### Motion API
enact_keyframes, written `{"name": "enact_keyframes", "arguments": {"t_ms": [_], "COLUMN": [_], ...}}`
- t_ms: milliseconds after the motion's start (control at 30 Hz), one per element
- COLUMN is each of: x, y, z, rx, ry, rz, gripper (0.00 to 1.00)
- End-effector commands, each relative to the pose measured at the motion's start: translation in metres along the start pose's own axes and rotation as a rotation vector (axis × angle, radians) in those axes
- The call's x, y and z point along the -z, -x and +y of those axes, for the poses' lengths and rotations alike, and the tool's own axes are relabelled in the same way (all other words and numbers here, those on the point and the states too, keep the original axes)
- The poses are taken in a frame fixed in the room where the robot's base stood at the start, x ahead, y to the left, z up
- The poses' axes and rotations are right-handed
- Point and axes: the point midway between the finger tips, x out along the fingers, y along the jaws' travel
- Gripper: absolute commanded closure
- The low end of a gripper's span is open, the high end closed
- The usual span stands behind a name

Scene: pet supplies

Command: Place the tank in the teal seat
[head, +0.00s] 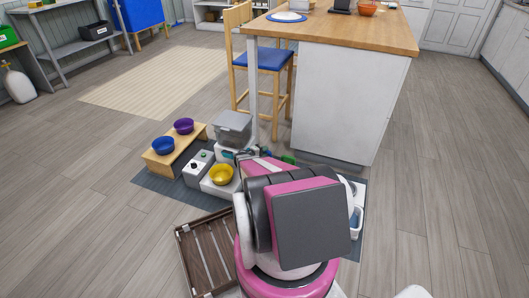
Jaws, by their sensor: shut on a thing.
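The tank, a grey see-through box with a lid (233,127), shows upright in the head view, left of the table leg. Below it is a white body with a bit of teal (227,153), which looks like the teal seat and is mostly covered. My gripper (243,156) reaches in from the right, at the tank's lower edge, and is shut on it. Its fingertips are small and partly hidden by my pink and dark arm. I cannot tell whether the tank touches the teal part.
A wooden stand holds a blue bowl (163,145) and a purple bowl (183,125). A slatted crate (207,252) lies in front. The table (340,100) and chair (265,59) are behind.

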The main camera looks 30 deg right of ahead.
Motion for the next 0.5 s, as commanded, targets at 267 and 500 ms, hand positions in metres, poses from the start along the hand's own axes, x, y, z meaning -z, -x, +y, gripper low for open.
{"name": "enact_keyframes", "arguments": {"t_ms": [267,500], "x": [0.0002,0.0000], "y": [-0.0004,-0.0002], "z": [-0.0025,-0.0017], "rx": [0.000,0.000], "ry": [0.000,0.000], "rz": [0.000,0.000], "gripper": [0.52,0.52]}}
